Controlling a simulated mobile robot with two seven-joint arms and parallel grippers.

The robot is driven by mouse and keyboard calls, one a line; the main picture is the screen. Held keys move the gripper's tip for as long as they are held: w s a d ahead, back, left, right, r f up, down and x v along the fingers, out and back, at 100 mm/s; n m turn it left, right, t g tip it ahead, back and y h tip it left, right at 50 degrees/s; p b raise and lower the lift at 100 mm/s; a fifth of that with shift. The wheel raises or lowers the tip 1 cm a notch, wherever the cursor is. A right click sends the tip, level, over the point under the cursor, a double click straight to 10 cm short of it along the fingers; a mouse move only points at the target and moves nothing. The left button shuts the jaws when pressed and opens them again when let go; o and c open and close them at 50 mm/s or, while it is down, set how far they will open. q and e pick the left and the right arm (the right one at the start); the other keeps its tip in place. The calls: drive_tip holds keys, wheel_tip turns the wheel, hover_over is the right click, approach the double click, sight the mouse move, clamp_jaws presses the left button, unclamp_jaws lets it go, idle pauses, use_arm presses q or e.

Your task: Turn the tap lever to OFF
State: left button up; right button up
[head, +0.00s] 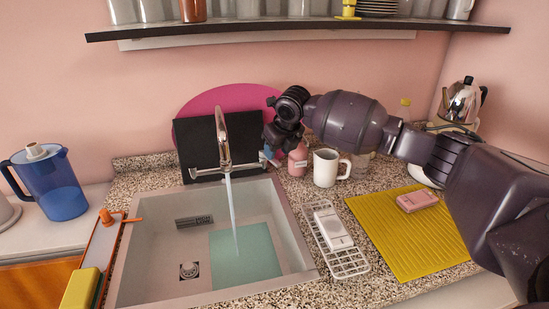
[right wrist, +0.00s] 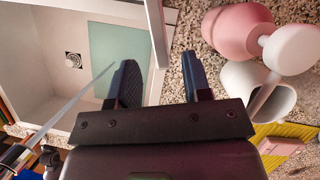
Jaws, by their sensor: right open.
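The metal tap (head: 222,140) stands behind the sink (head: 135,255), and a stream of water (head: 233,215) runs from its spout into the basin. A thin metal bar (head: 203,171) crosses at the tap's base; which part is the lever is unclear. My right gripper (head: 270,156) points down just right of the tap, close to the bar's right end. In the right wrist view its two fingers (right wrist: 158,68) are apart with nothing between them. The tap (right wrist: 17,155) shows at that view's lower left, apart from the fingers. My left gripper is not in view.
A pink bottle (head: 298,161) and a white mug (head: 326,168) stand right of my right gripper. A black board (head: 196,143) and a magenta disc (head: 240,95) lean behind the tap. A white rack (head: 345,262) and yellow mat (head: 420,250) lie right of the sink. A shelf (head: 300,28) hangs above.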

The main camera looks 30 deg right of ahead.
sight(275, 161)
drive_tip(key=shift+x, duration=1.7)
drive_tip(key=shift+c, duration=0.3)
clamp_jaws()
